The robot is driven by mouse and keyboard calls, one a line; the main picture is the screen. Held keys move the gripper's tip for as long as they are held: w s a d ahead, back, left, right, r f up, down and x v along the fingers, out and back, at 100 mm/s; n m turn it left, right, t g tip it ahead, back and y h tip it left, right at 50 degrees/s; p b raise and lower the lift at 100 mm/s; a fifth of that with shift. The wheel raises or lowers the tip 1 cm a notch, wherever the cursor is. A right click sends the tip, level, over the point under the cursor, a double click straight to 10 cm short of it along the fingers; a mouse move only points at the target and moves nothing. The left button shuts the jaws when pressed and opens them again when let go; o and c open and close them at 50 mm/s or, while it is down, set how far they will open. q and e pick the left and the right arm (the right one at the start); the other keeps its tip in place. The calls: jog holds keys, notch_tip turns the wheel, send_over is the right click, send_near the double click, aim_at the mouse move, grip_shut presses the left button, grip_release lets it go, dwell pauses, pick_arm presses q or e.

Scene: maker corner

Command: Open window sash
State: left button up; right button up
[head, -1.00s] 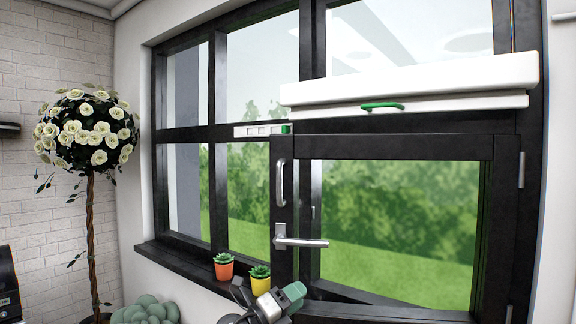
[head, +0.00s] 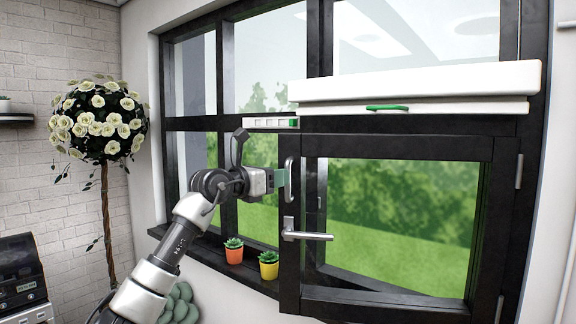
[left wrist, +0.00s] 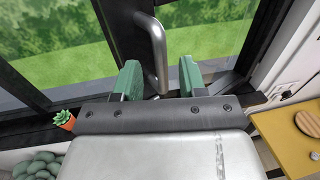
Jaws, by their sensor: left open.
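The black-framed window sash (head: 398,147) fills the right lower part of the head view, hinged on its right side. It appears slightly ajar, its left edge standing out toward me. A vertical metal pull handle (head: 289,178) is on its left stile, above a lever handle (head: 308,236) that lies horizontal. My left gripper (head: 281,178) is at the pull handle. In the left wrist view my gripper's green fingers (left wrist: 160,78) are open, with the pull handle bar (left wrist: 150,45) between them. Contact with the bar cannot be told. My right gripper is not in view.
A rose tree (head: 103,130) stands left. The wrist view shows a yellow table (left wrist: 290,140).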

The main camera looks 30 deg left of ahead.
aim_at(287, 195)
pick_arm(q)
jog(key=shift+p+x, duration=0.85)
jog(key=shift+x, duration=1.3)
jog(key=shift+c, duration=0.3)
grip_shut()
